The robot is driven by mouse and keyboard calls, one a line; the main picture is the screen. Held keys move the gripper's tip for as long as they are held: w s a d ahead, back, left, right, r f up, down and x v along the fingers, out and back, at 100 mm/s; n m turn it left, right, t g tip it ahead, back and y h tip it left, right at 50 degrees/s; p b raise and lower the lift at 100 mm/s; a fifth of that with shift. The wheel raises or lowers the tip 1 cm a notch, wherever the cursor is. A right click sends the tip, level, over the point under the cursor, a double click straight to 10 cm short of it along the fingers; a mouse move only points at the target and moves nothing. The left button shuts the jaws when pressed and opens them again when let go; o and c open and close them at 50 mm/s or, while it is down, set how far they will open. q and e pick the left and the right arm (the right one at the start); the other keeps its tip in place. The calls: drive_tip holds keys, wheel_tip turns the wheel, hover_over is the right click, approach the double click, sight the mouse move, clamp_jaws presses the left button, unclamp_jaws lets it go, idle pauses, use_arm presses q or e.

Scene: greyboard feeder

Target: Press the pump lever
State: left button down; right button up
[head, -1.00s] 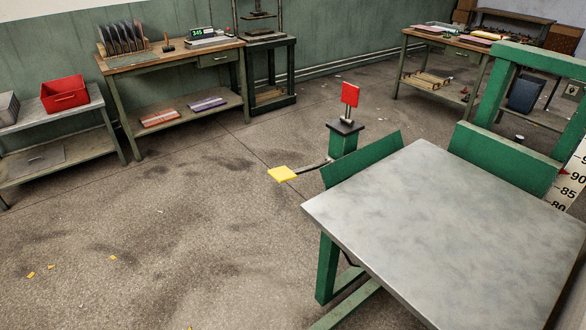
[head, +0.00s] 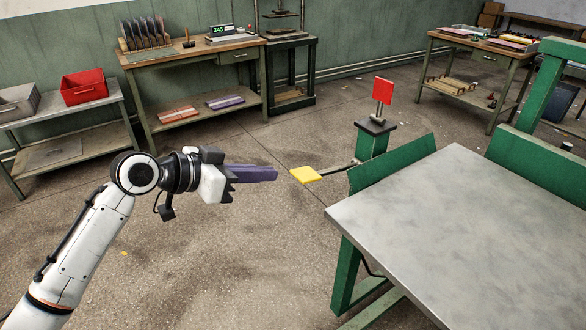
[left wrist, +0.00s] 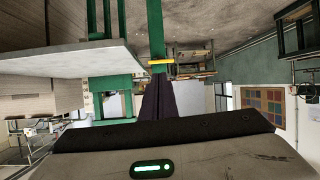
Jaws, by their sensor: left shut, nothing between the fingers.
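The pump lever is a thin dark bar with a yellow pad (head: 306,174) at its end, reaching left from a green post (head: 374,143) beside the grey table. A red plate (head: 383,90) stands on top of the post. My left gripper (head: 276,174) comes in from the left, its dark purple fingers shut and empty. In the head view its tips are just left of the pad, with a small gap showing. In the left wrist view the yellow pad (left wrist: 161,62) lies just beyond the fingertips (left wrist: 158,80). My right gripper is not in view.
The grey-topped table (head: 450,235) with green side plates stands right of the lever. A workbench (head: 190,53), a red bin (head: 84,89) and a press stand (head: 287,70) are at the back. Open floor lies around the lever.

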use_arm(q)
drive_tip(key=shift+m, duration=0.7)
drive_tip(key=r, duration=0.5)
drive_tip(key=shift+w+a+r, duration=0.1)
drive_tip(key=shift+w+r, duration=0.1)
drive_tip(key=shift+w, duration=0.15)
drive_tip(key=p, duration=0.1)
hover_over(296, 176)
drive_tip(key=d, duration=0.1)
drive_tip(key=f, duration=0.4)
drive_tip(key=shift+w+f, duration=0.1)
drive_tip(key=shift+w, duration=0.15)
drive_tip(key=f, duration=0.2)
drive_tip(key=shift+s+a+f, duration=0.2)
drive_tip(key=shift+a+f, duration=0.1)
drive_tip(key=shift+a, duration=0.05)
drive_tip(key=shift+a+f, duration=0.1)
drive_tip(key=shift+f, duration=0.6)
drive_tip(key=shift+s, duration=0.1)
